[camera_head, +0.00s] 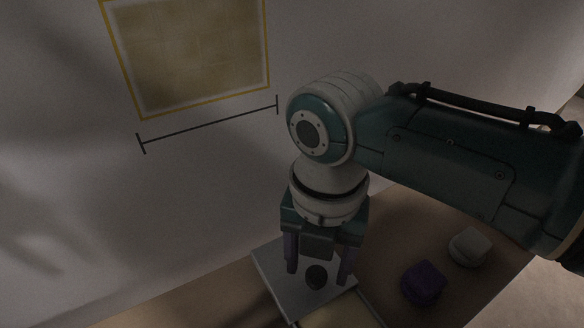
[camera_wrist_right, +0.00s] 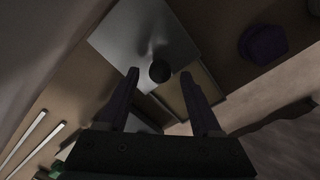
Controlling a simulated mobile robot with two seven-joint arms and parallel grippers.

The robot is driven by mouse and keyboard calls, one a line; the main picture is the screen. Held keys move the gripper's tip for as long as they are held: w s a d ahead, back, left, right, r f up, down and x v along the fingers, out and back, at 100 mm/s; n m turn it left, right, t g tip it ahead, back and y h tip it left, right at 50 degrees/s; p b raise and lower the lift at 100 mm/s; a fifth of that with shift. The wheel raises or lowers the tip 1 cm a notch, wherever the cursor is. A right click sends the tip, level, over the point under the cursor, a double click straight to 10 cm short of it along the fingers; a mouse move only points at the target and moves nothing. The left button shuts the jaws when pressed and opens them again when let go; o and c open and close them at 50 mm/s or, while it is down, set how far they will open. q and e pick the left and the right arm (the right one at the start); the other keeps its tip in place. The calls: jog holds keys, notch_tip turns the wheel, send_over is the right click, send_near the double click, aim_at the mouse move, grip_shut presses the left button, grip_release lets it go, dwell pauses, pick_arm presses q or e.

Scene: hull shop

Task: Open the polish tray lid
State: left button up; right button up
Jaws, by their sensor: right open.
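The polish tray lid (camera_head: 277,273) is a flat grey plate with a round dark knob (camera_head: 316,277). A tan strip of the tray (camera_head: 338,314) shows beside the lid at the bottom of the head view. My right gripper (camera_head: 319,276) points down over the lid, with its two purple fingers apart and the knob between them in the picture. In the right wrist view the lid (camera_wrist_right: 145,38) and knob (camera_wrist_right: 159,71) lie beyond the open fingertips (camera_wrist_right: 160,74). I cannot tell whether the fingers touch the knob. My left gripper is not in view.
A purple block (camera_head: 424,283) and a pale block (camera_head: 469,247) stand on the brown bench to the right of the lid. The wall (camera_head: 200,190) rises behind, with a yellow-framed panel (camera_head: 190,55). Pale strips (camera_wrist_right: 35,148) lie at the left in the wrist view.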

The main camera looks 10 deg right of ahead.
aim_at(317, 274)
notch_tip(317, 274, up, 9)
jog(key=p, duration=0.3)
jog(key=shift+f, duration=0.1)
